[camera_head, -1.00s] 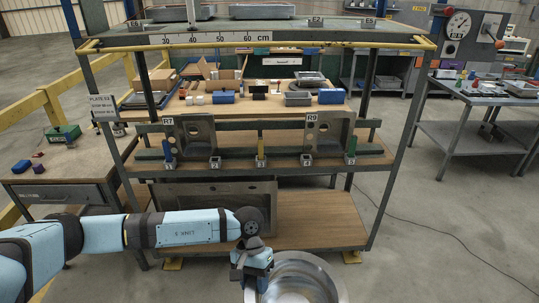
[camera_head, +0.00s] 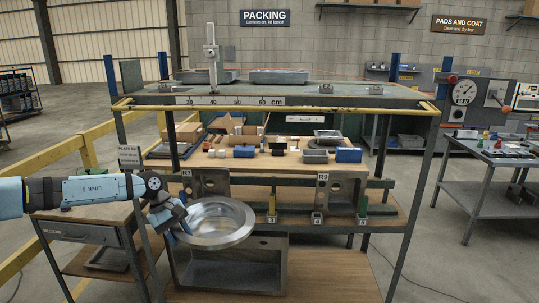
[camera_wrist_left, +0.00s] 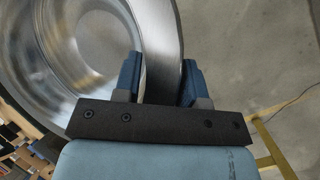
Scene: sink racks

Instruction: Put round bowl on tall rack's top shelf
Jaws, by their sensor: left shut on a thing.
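The round bowl (camera_head: 216,222) is a wide, shiny metal bowl in front of the tall rack, roughly level with its lower rails. My left gripper (camera_head: 180,219) is shut on the bowl's left rim and holds it clear of the shelves, slightly tilted. In the left wrist view the rim of the bowl (camera_wrist_left: 168,45) passes between the two blue fingers (camera_wrist_left: 162,80). The tall rack's top shelf (camera_head: 350,101) is a grey-green board with a yellow front rail, well above the bowl. My right gripper is not in view.
Two grey trays, one of them this tray (camera_head: 290,76), lie at the back of the top shelf beside an upright gauge (camera_head: 211,55). A middle shelf (camera_head: 265,165) holds several boxes and blocks.

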